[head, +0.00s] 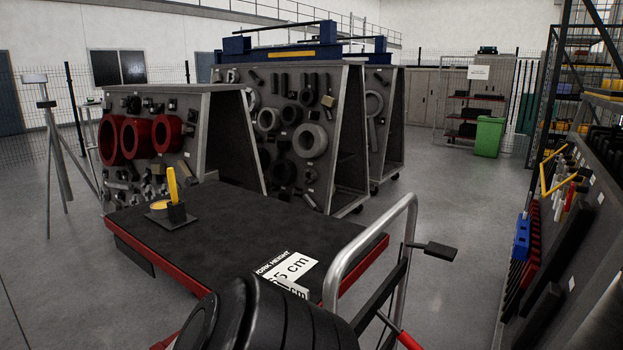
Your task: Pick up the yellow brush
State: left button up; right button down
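A yellow upright handle (172,184), which looks like the yellow brush, stands on the far left part of the dark cart top (235,231). Its lower end is behind or in a small black block (177,212), so any bristles are hidden. A yellow round piece (159,204) lies just left of the block. These sit on a thin dark plate (177,222). Neither of my grippers can be made out in the head view.
The red-edged cart has a metal push handle (384,245) at its right end. A white height label (291,267) lies on it. Tool boards (226,127) stand behind; a tool rack (577,235) stands at right. A large black ribbed shape covers the bottom middle.

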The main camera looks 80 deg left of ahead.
aim_at(171, 177)
jog(key=k, duration=0.75)
jog(key=u, duration=2.05)
jog(key=i, duration=0.5)
jog(key=z, duration=0.05)
